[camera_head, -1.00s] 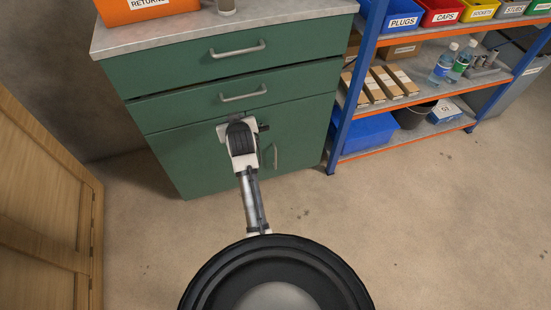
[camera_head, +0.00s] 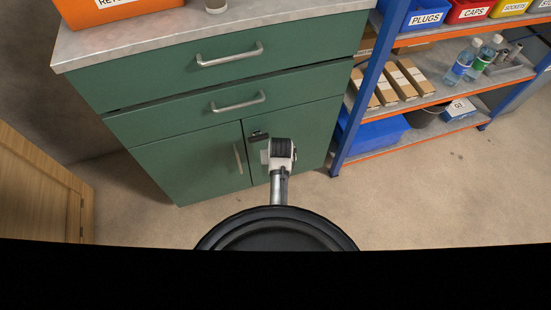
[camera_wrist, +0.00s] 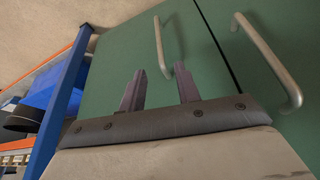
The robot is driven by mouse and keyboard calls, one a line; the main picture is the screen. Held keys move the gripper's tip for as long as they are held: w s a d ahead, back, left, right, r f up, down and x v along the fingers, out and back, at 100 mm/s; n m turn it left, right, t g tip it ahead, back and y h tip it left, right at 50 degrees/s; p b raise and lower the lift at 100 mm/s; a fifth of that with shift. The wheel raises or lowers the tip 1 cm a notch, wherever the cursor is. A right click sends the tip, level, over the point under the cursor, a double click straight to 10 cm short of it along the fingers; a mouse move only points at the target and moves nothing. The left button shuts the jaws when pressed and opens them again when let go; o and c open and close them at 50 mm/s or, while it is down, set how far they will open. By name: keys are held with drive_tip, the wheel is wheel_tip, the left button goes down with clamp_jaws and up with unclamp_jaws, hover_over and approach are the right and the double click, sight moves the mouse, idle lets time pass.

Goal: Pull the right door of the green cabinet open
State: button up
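The green cabinet (camera_head: 190,155) has two lower doors, both closed. Its right door (camera_head: 313,140) is partly hidden behind my arm in the head view and fills the middle of the wrist view (camera_wrist: 115,55). The right door's handle (camera_wrist: 159,42) is a grey bar in the wrist view; I cannot make it out in the head view. My gripper (camera_wrist: 162,68) is open, its dark fingers pointing at the door. One end of that handle appears between the fingertips; I cannot tell how deep it sits or whether they touch.
The left door's handle (camera_head: 238,158) is left of the seam, and it also shows in the wrist view (camera_wrist: 268,62). Two drawers with handles (camera_head: 230,55) are above, closed. A blue and orange shelf rack (camera_head: 357,105) stands close on the right.

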drive_tip(key=b+x, duration=0.2)
drive_tip(key=x, duration=1)
drive_tip(key=shift+w+f, duration=0.1)
drive_tip(key=shift+f, duration=0.2)
clamp_jaws()
